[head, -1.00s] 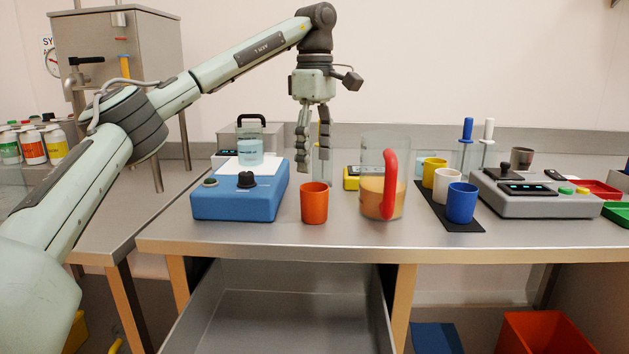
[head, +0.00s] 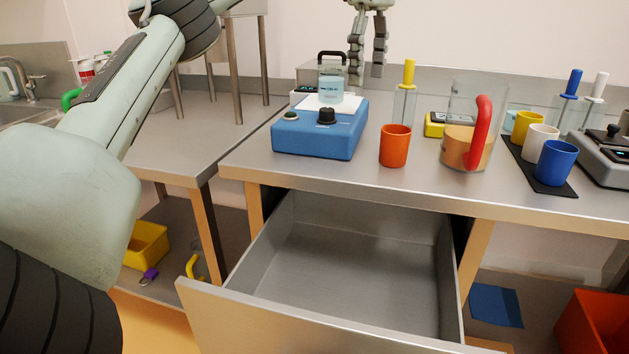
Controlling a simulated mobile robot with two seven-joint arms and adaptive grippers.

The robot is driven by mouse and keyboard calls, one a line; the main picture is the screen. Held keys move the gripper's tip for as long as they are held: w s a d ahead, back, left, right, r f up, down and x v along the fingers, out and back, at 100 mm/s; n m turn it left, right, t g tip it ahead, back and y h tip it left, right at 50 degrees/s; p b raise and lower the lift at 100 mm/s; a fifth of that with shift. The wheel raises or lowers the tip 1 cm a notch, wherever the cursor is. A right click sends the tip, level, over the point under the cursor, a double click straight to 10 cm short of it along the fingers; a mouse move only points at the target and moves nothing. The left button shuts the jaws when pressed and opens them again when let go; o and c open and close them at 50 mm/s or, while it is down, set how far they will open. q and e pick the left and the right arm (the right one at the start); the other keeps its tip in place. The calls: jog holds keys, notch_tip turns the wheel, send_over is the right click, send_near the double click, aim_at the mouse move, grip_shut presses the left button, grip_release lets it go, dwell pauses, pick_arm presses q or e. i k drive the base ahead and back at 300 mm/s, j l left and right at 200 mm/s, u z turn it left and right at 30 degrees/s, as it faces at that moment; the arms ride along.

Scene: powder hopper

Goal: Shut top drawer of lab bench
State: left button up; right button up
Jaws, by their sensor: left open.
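The top drawer (head: 345,262) of the lab bench (head: 270,177) is pulled far out and looks empty. Its front panel (head: 270,322) runs along the bottom of the head view, partly cut off by the frame edge. My left gripper (head: 367,80) is open and empty, above the back of the bench top, behind the blue stirrer and well away from the drawer. My right gripper is not in view.
On the bench top stand a blue stirrer (head: 318,138) with a beaker, an orange cup (head: 395,147), a red-handled jug (head: 466,147) and several small cups. A yellow bin (head: 147,245) sits low at the left. An orange bin (head: 590,325) is at the lower right.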

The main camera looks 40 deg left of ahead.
aim_at(324, 273)
jog(key=u, duration=1.1)
